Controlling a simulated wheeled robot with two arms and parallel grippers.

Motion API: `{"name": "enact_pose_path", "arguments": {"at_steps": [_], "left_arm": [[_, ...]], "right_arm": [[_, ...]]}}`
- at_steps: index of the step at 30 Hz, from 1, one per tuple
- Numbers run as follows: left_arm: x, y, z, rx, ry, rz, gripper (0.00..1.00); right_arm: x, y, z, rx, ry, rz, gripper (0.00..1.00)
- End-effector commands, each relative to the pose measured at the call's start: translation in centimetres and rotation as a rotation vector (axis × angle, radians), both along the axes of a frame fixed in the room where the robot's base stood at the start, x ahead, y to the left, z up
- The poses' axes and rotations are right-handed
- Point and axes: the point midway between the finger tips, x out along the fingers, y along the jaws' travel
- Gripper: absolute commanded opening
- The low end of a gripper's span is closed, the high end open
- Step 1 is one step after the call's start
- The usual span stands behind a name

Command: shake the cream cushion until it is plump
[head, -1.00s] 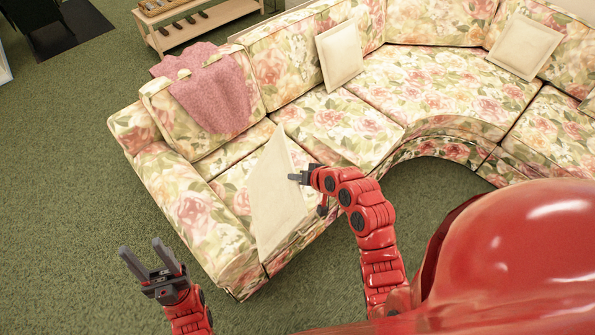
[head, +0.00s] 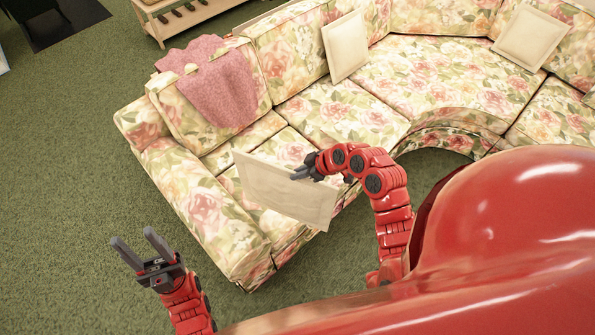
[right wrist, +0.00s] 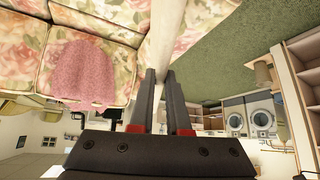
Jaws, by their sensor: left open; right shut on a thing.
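The cream cushion (head: 283,188) hangs in the air over the front of the sofa's left section in the head view, its face tilted toward me. My right gripper (head: 300,174) is shut on the cushion near its upper right part. In the right wrist view the cushion (right wrist: 171,40) shows as a pale narrow band, edge-on, running up from between the right gripper's fingers (right wrist: 163,85). My left gripper (head: 136,248) is open and empty over the green carpet at the lower left, apart from the cushion.
The floral sofa (head: 205,205) curves from the left to the far right. A pink throw (head: 220,90) drapes over its left backrest. Two other cream cushions (head: 345,46) (head: 530,37) lean on the backrest. A wooden rack (head: 190,18) stands behind. The carpet (head: 70,160) at left is clear.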

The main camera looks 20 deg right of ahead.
Motion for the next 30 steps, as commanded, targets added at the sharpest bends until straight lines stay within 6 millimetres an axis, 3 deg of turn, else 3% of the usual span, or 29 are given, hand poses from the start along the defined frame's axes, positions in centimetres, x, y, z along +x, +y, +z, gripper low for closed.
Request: {"name": "enact_pose_path", "arguments": {"at_steps": [11, 14, 15, 18, 19, 21, 22, 23, 25, 26, 30], "left_arm": [[0.0, 0.0, 0.0, 0.0, 0.0, 0.0, 0.5], [0.0, 0.0, 0.0, 0.0, 0.0, 0.0, 0.5], [0.0, 0.0, 0.0, 0.0, 0.0, 0.0, 0.5], [0.0, 0.0, 0.0, 0.0, 0.0, 0.0, 0.5], [0.0, 0.0, 0.0, 0.0, 0.0, 0.0, 0.5], [0.0, 0.0, 0.0, 0.0, 0.0, 0.0, 0.5], [0.0, 0.0, 0.0, 0.0, 0.0, 0.0, 0.5], [0.0, 0.0, 0.0, 0.0, 0.0, 0.0, 0.5], [0.0, 0.0, 0.0, 0.0, 0.0, 0.0, 0.5], [0.0, 0.0, 0.0, 0.0, 0.0, 0.0, 0.5], [0.0, 0.0, 0.0, 0.0, 0.0, 0.0, 0.5]], "right_arm": [[0.1, 0.0, 0.4, 0.001, -0.003, -0.001, 0.0], [0.4, -0.3, 5.0, -0.004, -0.019, -0.005, 0.0], [0.1, 0.0, 4.4, 0.0, -0.004, 0.0, 0.0], [-0.2, 0.2, -0.5, 0.003, 0.013, -0.001, 0.0], [0.0, 0.0, 0.2, 0.002, 0.003, -0.003, 0.0], [0.4, -0.3, 4.2, -0.005, -0.018, -0.004, 0.0], [0.3, -0.2, 5.1, -0.003, -0.015, -0.004, 0.0], [0.1, 0.0, 4.4, 0.001, -0.003, 0.0, 0.0], [-0.3, 0.3, 0.4, 0.003, 0.014, 0.002, 0.0], [-0.2, 0.2, -0.5, 0.003, 0.013, -0.001, 0.0], [0.2, -0.2, 5.0, -0.002, -0.012, -0.002, 0.0]]}}
